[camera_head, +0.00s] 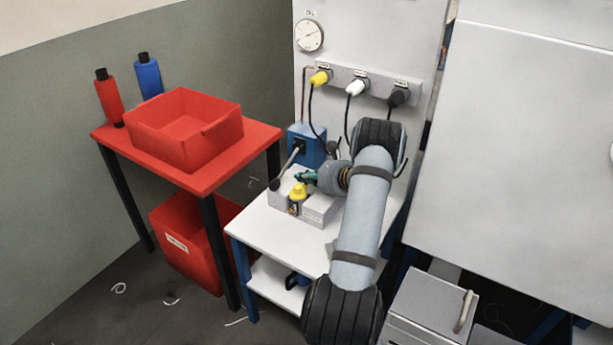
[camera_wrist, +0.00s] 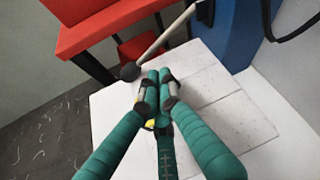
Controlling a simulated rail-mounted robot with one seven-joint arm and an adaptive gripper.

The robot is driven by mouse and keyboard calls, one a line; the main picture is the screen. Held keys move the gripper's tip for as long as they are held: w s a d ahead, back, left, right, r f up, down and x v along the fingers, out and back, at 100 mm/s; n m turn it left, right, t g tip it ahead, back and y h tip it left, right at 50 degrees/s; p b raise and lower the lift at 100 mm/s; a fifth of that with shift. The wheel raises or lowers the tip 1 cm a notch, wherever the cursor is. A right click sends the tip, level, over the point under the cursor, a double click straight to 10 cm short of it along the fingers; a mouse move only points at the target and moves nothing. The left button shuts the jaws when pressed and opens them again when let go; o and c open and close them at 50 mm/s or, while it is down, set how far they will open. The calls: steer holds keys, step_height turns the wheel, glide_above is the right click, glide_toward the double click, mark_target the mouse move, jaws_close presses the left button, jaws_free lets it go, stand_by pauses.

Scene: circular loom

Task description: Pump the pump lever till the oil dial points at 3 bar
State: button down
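The oil dial (camera_head: 309,35) is a round white gauge high on the light panel. Its needle and numbers are too small to read. The pump lever (camera_head: 287,165) slants down and left from the blue pump box (camera_head: 307,146), ending in a dark round knob. In the wrist view the lever (camera_wrist: 165,38) is a grey rod, its knob just beyond and left of my fingertips. My gripper (camera_head: 303,177) has teal fingers, which in the wrist view (camera_wrist: 158,77) lie close together, shut with nothing visible between them. The gripper is right of the knob and apart from the rod.
A grey block with a yellow knob (camera_head: 298,191) stands on the white table (camera_head: 262,226) under my gripper. Yellow, white and black plugs (camera_head: 356,87) with hanging cables are on the panel. A red table (camera_head: 254,143) with a red bin (camera_head: 184,128) stands left.

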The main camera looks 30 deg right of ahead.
mark_target(293, 184)
steer(key=shift+x, duration=2.75)
